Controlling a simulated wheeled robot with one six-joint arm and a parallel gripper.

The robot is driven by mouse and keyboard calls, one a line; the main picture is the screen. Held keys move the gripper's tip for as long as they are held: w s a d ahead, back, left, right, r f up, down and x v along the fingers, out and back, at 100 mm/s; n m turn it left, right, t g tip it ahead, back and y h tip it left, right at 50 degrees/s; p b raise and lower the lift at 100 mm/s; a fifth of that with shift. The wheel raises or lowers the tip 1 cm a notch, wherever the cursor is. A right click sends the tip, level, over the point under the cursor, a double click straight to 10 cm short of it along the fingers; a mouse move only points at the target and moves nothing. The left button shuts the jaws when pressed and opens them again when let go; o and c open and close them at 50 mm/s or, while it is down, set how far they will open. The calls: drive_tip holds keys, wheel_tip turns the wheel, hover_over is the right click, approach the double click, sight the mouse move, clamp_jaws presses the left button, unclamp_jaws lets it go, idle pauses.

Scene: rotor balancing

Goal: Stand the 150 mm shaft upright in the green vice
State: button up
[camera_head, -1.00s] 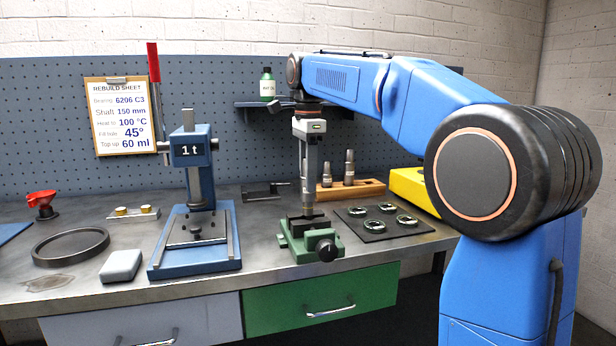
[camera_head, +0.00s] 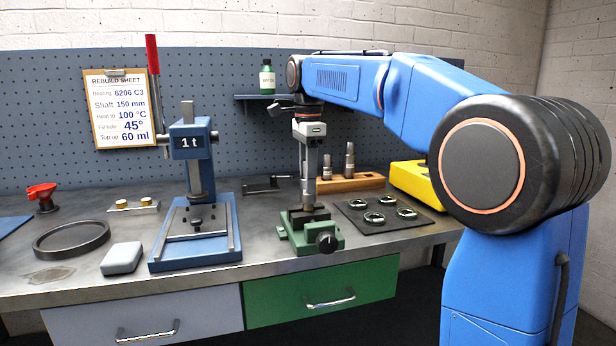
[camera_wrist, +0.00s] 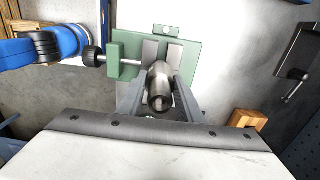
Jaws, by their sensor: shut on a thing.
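The green vice (camera_head: 328,243) stands on the bench right of the blue press, its dark jaws facing up and its black knob toward the front. My gripper (camera_head: 307,190) points straight down over the vice, shut on the steel shaft (camera_wrist: 158,82). The shaft looks upright, with its lower end at the vice jaws. I cannot tell how deep it sits or whether the jaws touch it. In the wrist view the shaft is between my two grey fingers, with the vice (camera_wrist: 185,60) beyond it.
The blue press (camera_head: 194,255) stands close to the left. A dark mat (camera_head: 350,213) with several bearings lies to the right. A wooden block (camera_head: 365,183) with steel pieces stands behind, and a yellow box (camera_head: 412,188) is farther right. A grey block (camera_head: 121,258) lies front left.

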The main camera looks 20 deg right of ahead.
drive_tip(key=shift+f, duration=0.9)
drive_tip(key=o, duration=1.3)
drive_tip(key=shift+c, duration=0.5)
drive_tip(key=shift+r, duration=4.5)
